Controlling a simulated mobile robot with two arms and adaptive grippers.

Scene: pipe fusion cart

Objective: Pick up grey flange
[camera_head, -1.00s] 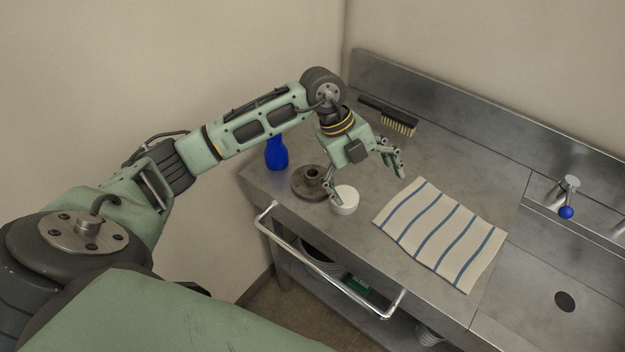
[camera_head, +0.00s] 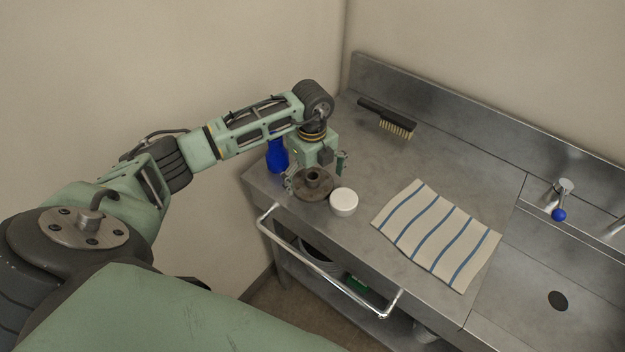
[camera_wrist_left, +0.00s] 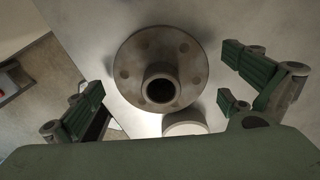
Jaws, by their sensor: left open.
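The grey flange (camera_head: 314,184) lies flat on the steel counter near its front left edge, with its hub facing up. In the left wrist view the flange (camera_wrist_left: 135,62) shows its round disc with bolt holes and open hub. My left gripper (camera_head: 316,168) is open and empty, close behind and above the flange. In the left wrist view its fingers (camera_wrist_left: 165,95) stand apart on either side of the flange, not touching it as far as I can see. My right gripper is not in view.
A white round container (camera_head: 344,202) stands right beside the flange. A blue bottle (camera_head: 277,155) stands close on the left. A brush (camera_head: 388,118) lies at the back, and a striped cloth (camera_head: 437,235) lies to the right, before the sink (camera_head: 545,285).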

